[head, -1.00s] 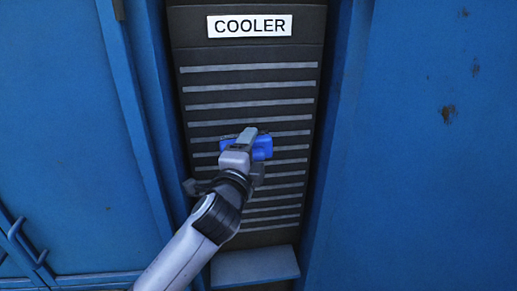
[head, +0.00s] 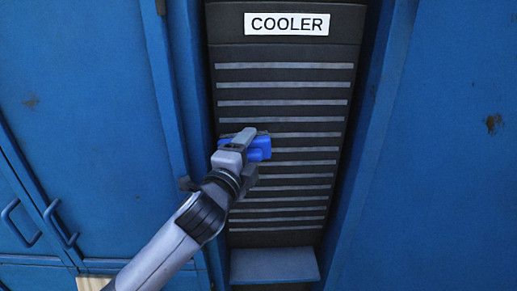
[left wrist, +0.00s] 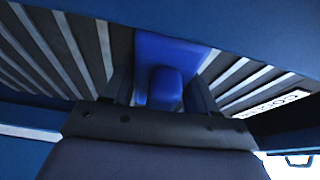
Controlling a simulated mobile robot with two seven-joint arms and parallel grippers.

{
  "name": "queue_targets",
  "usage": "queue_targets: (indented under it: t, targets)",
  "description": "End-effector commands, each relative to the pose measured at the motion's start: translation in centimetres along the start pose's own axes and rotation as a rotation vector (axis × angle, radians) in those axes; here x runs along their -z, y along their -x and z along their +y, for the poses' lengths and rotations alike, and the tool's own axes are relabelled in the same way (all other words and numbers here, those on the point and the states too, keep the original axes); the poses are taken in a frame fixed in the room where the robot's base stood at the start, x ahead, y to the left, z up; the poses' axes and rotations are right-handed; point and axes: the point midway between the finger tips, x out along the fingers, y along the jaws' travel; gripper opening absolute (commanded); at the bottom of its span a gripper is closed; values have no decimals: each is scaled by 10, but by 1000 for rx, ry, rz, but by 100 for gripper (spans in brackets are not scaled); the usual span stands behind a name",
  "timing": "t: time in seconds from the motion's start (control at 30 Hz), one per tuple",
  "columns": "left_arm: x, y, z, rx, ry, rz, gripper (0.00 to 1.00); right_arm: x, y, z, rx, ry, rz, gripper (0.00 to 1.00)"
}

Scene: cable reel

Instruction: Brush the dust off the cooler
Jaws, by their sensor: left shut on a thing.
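The cooler (head: 285,100) is a tall dark panel with several light grey horizontal slats and a white "COOLER" label (head: 287,24) at its top. My left gripper (head: 247,146) is in front of the left half of the slats, at about mid height. It is shut on a blue brush (head: 261,148), which shows blue in the left wrist view (left wrist: 165,75) between the fingers. Whether the brush touches the slats I cannot tell. Dust is not clearly distinguishable from the slats. My right gripper is not in view.
Blue cabinet walls flank the cooler, with raised vertical edges close on both sides. A blue ledge (head: 274,265) juts out below the slats. Door handles (head: 60,224) stick out at the lower left. The right wall is flat and clear.

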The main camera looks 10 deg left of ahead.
Motion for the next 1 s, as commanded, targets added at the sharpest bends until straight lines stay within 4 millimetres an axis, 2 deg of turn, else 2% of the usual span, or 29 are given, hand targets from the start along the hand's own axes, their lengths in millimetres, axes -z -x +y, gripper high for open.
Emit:
queue_targets:
  t: [0.37,1.0]
  targets:
    - [-2,3,-1,2,2,4,33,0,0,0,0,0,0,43]
    - [20,56,-1,2,2,4,33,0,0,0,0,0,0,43]
